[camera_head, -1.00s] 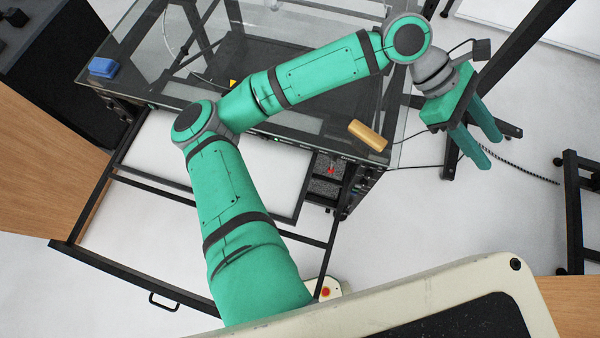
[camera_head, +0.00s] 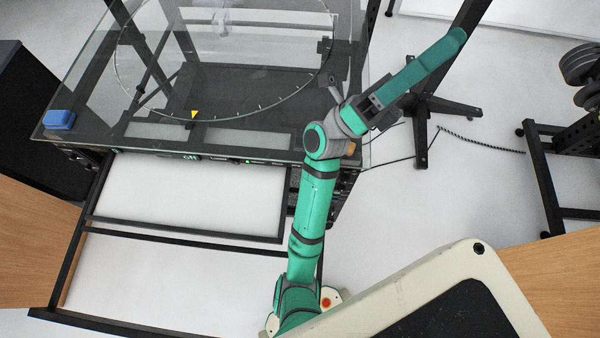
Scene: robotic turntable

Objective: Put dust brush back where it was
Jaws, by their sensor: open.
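A tan wooden block-like piece, probably the dust brush (camera_head: 352,149), shows only as a small patch at the front right corner of the glass-topped turntable table (camera_head: 110,105). My arm's wrist hides the rest of it. My gripper (camera_head: 457,38) points up and to the right, away from the tan piece, past the table's right edge. Its long green fingers overlap in this view. It is open, and nothing shows between the fingers.
A blue block (camera_head: 60,120) lies at the table's front left corner. A black upright stand (camera_head: 430,105) is close to my gripper on the right. A dark rack (camera_head: 560,170) stands farther right. White floor lies between them.

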